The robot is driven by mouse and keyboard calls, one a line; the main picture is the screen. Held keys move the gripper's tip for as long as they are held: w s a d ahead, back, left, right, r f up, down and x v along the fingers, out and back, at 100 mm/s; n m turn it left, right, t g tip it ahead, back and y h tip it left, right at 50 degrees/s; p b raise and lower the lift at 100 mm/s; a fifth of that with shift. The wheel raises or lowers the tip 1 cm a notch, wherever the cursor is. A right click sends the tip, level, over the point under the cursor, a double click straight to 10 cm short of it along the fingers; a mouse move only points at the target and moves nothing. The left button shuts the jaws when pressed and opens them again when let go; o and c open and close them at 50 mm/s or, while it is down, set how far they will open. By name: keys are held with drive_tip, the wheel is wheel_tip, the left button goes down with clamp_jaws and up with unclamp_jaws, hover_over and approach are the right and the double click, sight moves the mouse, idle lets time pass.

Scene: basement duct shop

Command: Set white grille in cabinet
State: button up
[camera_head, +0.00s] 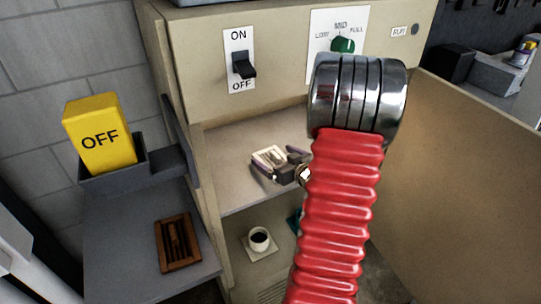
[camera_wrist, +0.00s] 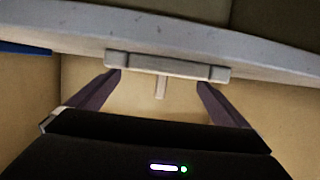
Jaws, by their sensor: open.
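The white grille (camera_head: 270,156) is inside the open beige cabinet (camera_head: 185,75), at the upper shelf (camera_head: 235,140). In the wrist view a pale bar with a short tab (camera_wrist: 165,66), apparently the grille seen edge-on, lies just beyond my fingertips. My gripper (camera_head: 268,168) is at the grille, with its dark fingers spread apart. It also shows in the wrist view (camera_wrist: 160,82), open with a gap between the fingers. I cannot tell whether a finger touches the grille. The red hose of my arm hides the shelf's right part.
The cabinet door (camera_head: 455,190) stands open at the right. A brown grille (camera_head: 178,243) lies on the grey side bench (camera_head: 120,235), near a yellow OFF block (camera_head: 99,133) in a dark holder.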

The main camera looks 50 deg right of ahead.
sight(280, 160)
drive_tip(key=v, duration=0.8)
drive_tip(key=shift+s+a+r, duration=0.1)
drive_tip(key=shift+s, duration=0.2)
drive_tip(key=shift+s, duration=0.1)
idle(0.5)
